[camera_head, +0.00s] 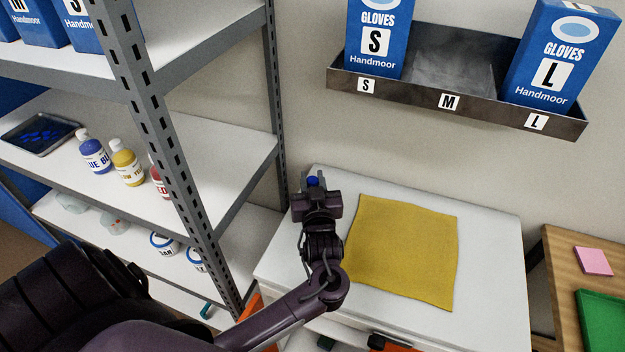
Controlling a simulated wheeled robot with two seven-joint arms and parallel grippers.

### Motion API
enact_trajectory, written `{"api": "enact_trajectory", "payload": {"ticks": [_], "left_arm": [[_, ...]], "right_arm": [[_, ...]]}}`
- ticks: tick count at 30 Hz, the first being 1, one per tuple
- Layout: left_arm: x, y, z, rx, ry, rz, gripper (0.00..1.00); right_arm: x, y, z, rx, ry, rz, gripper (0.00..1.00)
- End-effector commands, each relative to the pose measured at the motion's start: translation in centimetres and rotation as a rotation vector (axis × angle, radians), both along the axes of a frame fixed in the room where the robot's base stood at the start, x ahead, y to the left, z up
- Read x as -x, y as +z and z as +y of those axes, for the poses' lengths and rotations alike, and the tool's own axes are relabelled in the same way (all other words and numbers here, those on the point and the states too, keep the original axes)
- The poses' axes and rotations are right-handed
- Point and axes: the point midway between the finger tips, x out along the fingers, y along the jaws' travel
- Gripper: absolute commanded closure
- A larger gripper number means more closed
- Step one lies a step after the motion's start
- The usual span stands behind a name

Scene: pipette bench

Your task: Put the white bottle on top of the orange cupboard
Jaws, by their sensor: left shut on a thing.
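My left gripper (315,190) is over the back left part of a white-topped cupboard (490,240) with orange parts showing below its top. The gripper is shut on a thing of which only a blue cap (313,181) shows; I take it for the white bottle. Its body is hidden by the gripper, so I cannot tell whether it touches the top. A yellow cloth (405,252) lies flat on the cupboard top, to the right of the gripper. My right gripper is not in view.
A grey shelf rack (180,170) with several bottles and tubs stands close on the left. A metal wall tray (450,100) with blue glove boxes hangs above the cupboard. A wooden table (560,270) with a green tray is at the right. The cupboard top around the cloth is bare.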

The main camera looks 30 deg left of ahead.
Motion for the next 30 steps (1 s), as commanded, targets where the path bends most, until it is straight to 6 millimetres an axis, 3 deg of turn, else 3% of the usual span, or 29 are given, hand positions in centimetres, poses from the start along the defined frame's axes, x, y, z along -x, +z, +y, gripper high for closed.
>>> {"api": "enact_trajectory", "payload": {"ticks": [1, 6, 16, 20, 30], "left_arm": [[0.0, -0.3, 0.0, 0.001, 0.000, 0.001, 0.73], [0.0, -0.1, 0.0, 0.000, 0.000, 0.001, 0.52], [0.0, 0.4, 0.0, -0.001, 0.000, -0.001, 0.52], [1.3, -0.1, -1.1, 0.003, -0.001, 0.002, 0.52], [6.8, -0.1, -5.8, 0.004, -0.001, 0.002, 0.52]], "right_arm": [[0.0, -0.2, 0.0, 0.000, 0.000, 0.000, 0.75], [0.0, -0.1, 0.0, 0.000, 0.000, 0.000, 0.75], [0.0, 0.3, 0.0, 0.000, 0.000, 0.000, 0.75], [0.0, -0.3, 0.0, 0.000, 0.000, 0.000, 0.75], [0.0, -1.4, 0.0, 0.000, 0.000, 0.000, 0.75]]}}
